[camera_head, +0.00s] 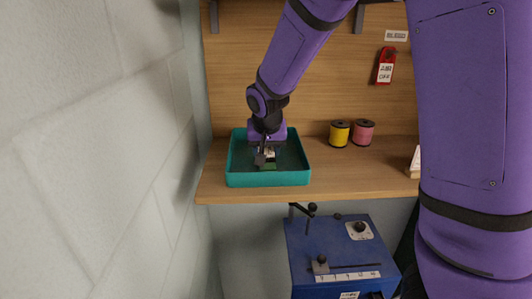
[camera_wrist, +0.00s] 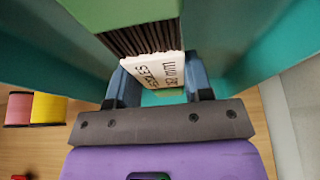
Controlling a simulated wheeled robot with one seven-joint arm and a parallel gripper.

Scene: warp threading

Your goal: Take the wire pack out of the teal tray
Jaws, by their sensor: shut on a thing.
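The teal tray (camera_head: 268,179) sits on the wooden shelf at the left. My gripper (camera_head: 266,158) reaches down into it from above. The wire pack, green with dark ribbed wires and a white printed label, shows between my fingers in the wrist view (camera_wrist: 150,40). My gripper (camera_wrist: 158,85) is shut on it near the label end. In the head view only a small green and white part of the wire pack (camera_head: 269,161) shows below the gripper, inside the tray walls. I cannot tell whether it touches the tray floor.
A yellow spool (camera_head: 339,134) and a pink spool (camera_head: 363,133) stand on the shelf (camera_head: 330,171) right of the tray. A blue machine (camera_head: 340,255) stands below the shelf. A pale block wall is close at the left.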

